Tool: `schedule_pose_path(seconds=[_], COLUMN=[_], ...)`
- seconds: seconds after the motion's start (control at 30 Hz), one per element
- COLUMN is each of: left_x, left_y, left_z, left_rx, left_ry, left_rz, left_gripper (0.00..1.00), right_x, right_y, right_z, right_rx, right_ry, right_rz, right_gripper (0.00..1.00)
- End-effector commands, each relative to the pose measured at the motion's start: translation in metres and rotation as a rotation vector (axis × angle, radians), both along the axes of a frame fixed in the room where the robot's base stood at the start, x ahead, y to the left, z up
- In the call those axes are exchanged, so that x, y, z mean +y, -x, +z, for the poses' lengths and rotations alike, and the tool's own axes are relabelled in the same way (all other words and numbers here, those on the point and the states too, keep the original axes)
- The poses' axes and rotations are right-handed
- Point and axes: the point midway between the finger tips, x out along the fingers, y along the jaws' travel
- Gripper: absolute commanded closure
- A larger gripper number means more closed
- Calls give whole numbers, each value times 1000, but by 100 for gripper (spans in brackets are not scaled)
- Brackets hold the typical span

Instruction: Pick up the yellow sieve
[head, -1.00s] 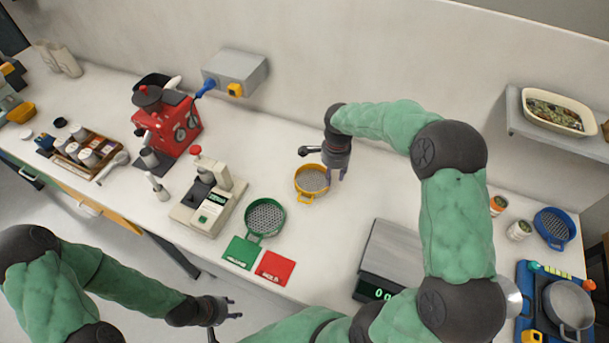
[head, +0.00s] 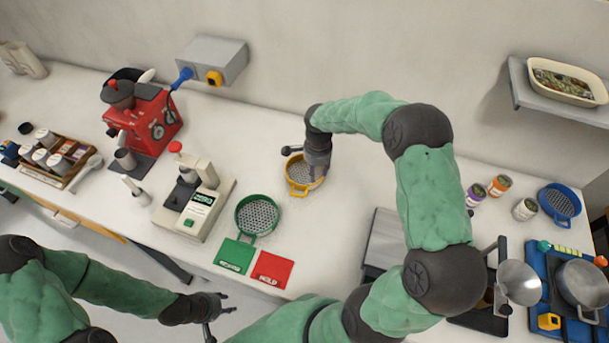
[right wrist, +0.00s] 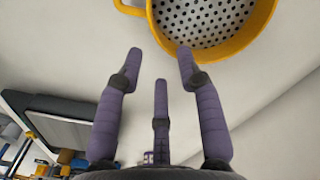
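The yellow sieve (head: 296,173) sits on the white counter, with a grey perforated mesh and a small handle loop toward the front. It also shows at the top of the right wrist view (right wrist: 258,40). My right gripper (head: 318,175) is at the sieve's right side and covers part of its rim. In the right wrist view its fingers (right wrist: 160,65) are spread and empty, with one fingertip at or very near the sieve's rim; I cannot tell whether it touches. My left gripper (head: 222,305) hangs in front of the counter, away from the sieve, with its fingers apart and nothing visible between them.
A green sieve (head: 257,212) stands left of the yellow one, above a green card (head: 234,256) and a red card (head: 271,269). A cream device (head: 197,205) and red machine (head: 147,125) stand further left. A grey scale (head: 384,240) is to the right. Clear counter lies behind.

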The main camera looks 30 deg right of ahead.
Motion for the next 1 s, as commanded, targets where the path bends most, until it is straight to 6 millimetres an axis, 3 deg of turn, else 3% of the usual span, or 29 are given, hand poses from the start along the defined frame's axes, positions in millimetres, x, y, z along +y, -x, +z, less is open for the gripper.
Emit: schedule_pose_path(seconds=[0.27,0.57,0.8,0.83,0.93,1.0], left_x=[0,0,0,0,0,0], left_y=[0,0,0,0,0,0], left_z=[-2,-5,-4,-4,-4,-4], left_rx=[0,0,0,0,0,0], left_ry=[0,0,0,0,0,0], left_rz=[0,0,0,0,0,0], left_gripper=[60,60,60,60,60,60], right_x=[0,2,2,2,2,2], right_y=[1,2,2,2,2,2], right_z=[-20,-60,-62,-62,-62,-62], right_rx=[0,0,-3,-3,-3,-3], right_ry=[1,0,0,0,0,0], right_rz=[-1,0,0,0,0,0], right_gripper=[63,63,63,66,94,100])
